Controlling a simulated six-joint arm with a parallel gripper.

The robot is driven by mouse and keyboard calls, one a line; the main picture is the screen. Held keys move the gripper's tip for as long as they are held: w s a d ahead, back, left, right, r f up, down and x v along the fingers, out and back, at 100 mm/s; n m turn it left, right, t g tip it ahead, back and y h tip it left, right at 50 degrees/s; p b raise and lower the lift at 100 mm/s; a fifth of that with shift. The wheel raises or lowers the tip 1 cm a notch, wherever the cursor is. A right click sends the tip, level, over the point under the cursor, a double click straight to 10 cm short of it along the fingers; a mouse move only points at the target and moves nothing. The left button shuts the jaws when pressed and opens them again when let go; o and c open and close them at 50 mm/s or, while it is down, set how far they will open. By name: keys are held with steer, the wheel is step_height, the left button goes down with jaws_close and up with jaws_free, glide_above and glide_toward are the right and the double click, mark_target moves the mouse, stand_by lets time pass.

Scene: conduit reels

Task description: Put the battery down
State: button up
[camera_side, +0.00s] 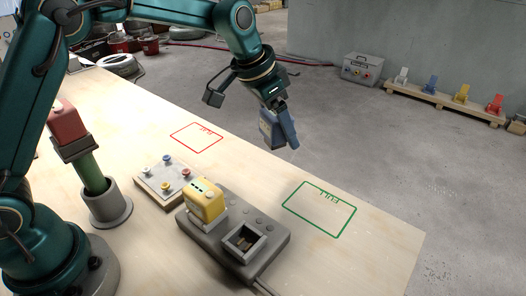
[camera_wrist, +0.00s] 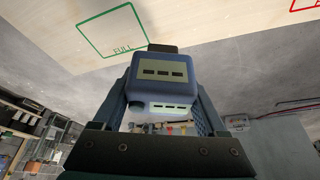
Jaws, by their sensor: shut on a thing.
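My gripper (camera_side: 281,138) is shut on a blue battery (camera_wrist: 165,68), which has a pale label with dark dashes. In the wrist view the battery sits between the two fingers, and a second lit panel with dashes shows below the label. In the side view the battery (camera_side: 267,128) is partly hidden by the fingers. It is held in the air, apart from the table, and appears in front of the floor beyond the table's edge. The green FULL outline (camera_side: 319,208) on the table is empty. The red outline (camera_side: 196,138) is also empty; its lettering is hard to read.
A grey charger (camera_side: 268,222) holds a yellow battery (camera_side: 205,200) in one bay; its other bay is empty. A button box (camera_side: 163,182) and a green post with a red block (camera_side: 68,123) stand to the left. The wooden table (camera_side: 385,245) is clear around the green outline.

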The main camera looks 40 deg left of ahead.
steer(key=shift+f, duration=0.3)
glide_above(328, 204)
steer(key=s, duration=0.1)
steer(key=f, duration=0.6)
steer(key=shift+s+a+f, duration=0.1)
steer(key=shift+a+f, duration=0.2)
steer(key=shift+f, duration=1.95)
steer(key=shift+f, duration=0.2)
steer(key=o, duration=1.3)
steer(key=shift+c, duration=0.2)
